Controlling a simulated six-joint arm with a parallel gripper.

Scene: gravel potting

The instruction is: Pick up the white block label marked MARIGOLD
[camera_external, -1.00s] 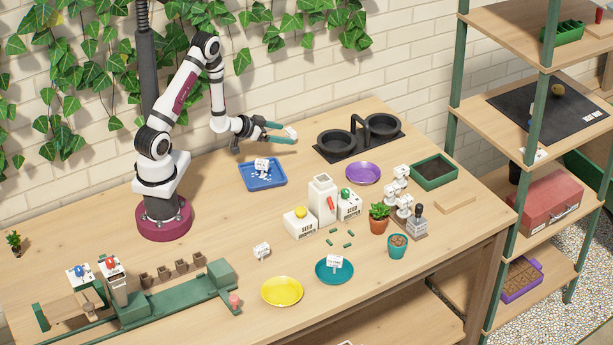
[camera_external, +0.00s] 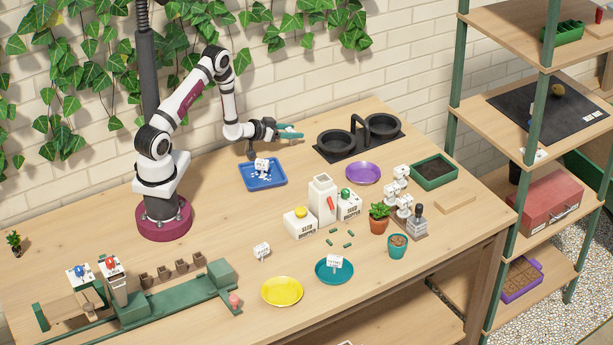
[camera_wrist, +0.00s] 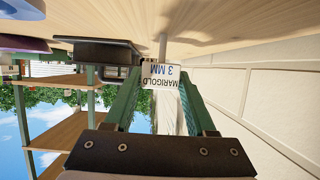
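The white block label marked MARIGOLD 3 MM (camera_wrist: 160,77) sits between the fingertips of my gripper in the wrist view, its text upside down. Both green fingers touch its sides, so my gripper (camera_wrist: 160,86) appears shut on it. In the external view my gripper (camera_external: 291,134) is in the air beyond the blue tray (camera_external: 247,184), near the back wall. The held label is hardly visible there. Other white labels stand in the blue tray (camera_external: 262,163), on the table (camera_external: 262,250) and in the teal saucer (camera_external: 334,261); their text is too small to read.
A black double-bowl sink (camera_external: 337,143) is right of my gripper. White seed hoppers (camera_external: 300,226), a purple saucer (camera_external: 363,173) and a potted plant (camera_external: 379,214) stand farther forward. A yellow saucer (camera_external: 282,291) is near the front. Open tabletop lies left of the hoppers.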

